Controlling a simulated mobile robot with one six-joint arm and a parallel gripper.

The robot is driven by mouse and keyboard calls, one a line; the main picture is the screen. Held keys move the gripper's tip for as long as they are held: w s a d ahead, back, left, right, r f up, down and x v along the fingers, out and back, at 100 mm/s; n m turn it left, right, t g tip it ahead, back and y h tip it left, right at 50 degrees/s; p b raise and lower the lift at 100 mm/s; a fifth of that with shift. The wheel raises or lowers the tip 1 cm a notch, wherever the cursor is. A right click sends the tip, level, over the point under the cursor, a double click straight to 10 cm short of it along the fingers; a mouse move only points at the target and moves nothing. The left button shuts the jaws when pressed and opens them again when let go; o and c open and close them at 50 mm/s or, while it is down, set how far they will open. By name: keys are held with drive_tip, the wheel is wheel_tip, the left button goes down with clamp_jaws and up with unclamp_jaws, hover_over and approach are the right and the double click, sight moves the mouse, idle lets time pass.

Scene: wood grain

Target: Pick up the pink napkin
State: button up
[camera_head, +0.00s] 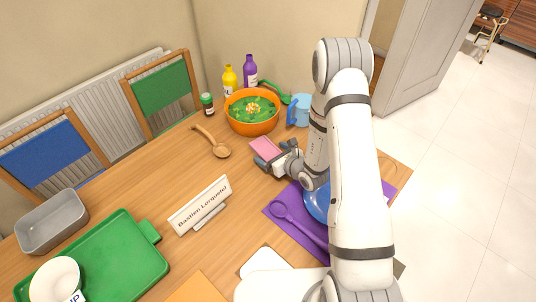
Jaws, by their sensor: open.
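The pink napkin (265,147) lies on the wooden table, in front of the orange bowl. It looks like a small folded rectangle. My gripper (268,161) is open at the napkin's near edge, with its grey fingers low over the table. The fingers hide part of the napkin's near side. I cannot tell whether the fingers touch it or whether it lies between them.
A wooden spoon (211,141) lies to the left. A name sign (200,205), a green tray (125,262) and a purple mat (281,222) lie nearer. Bare table separates the sign and napkin.

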drive_tip(key=shift+c, duration=0.2)
drive_tip(key=c, duration=1.1)
drive_tip(key=shift+o, duration=0.2)
